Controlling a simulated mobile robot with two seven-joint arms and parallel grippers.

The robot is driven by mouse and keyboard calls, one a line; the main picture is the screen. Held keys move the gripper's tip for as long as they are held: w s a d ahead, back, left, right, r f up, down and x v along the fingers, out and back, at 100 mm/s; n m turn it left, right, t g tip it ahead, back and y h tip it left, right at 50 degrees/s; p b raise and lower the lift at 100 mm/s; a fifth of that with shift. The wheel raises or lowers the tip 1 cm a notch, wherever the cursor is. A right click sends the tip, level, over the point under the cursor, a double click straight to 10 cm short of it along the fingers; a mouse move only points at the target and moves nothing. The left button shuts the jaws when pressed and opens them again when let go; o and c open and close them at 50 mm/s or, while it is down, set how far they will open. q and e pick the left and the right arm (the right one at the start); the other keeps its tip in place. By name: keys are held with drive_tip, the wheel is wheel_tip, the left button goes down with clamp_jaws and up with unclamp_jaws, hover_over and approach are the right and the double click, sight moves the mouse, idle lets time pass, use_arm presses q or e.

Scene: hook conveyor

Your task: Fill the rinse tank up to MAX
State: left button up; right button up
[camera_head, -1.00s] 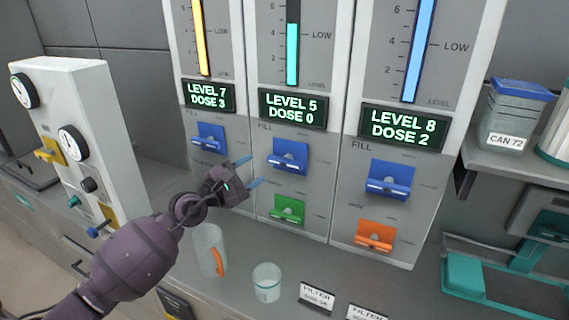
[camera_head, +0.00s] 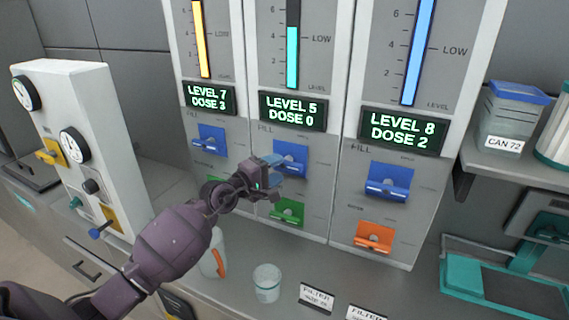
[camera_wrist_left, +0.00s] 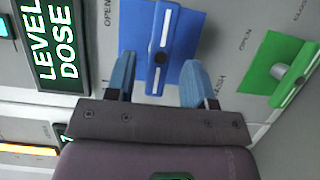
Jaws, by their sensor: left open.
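Three tank columns stand side by side; no name reading "rinse" is legible. The middle column has a teal level bar (camera_head: 292,57) and a display (camera_head: 292,111) reading LEVEL 5, DOSE 0. Its blue FILL lever (camera_head: 292,152) sits above a green lever (camera_head: 288,211). My left gripper (camera_head: 271,164) is at the middle blue lever and partly covers it. In the left wrist view the open fingers (camera_wrist_left: 160,80) stand either side of the blue lever's handle (camera_wrist_left: 164,40), with gaps visible. The green lever (camera_wrist_left: 285,70) is to the right there. My right gripper is not seen.
The left column's display (camera_head: 208,98) reads LEVEL 7, DOSE 3; the right one (camera_head: 404,130) LEVEL 8, DOSE 2. A jug (camera_head: 211,262) and a glass (camera_head: 267,283) stand on the counter below. A gauge box (camera_head: 75,110) is at left, a can (camera_head: 508,120) at right.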

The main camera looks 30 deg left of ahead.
sight(282, 166)
use_arm(q)
drive_tip(key=shift+x, duration=1.75)
drive_tip(key=shift+c, duration=1.3)
clamp_jaws()
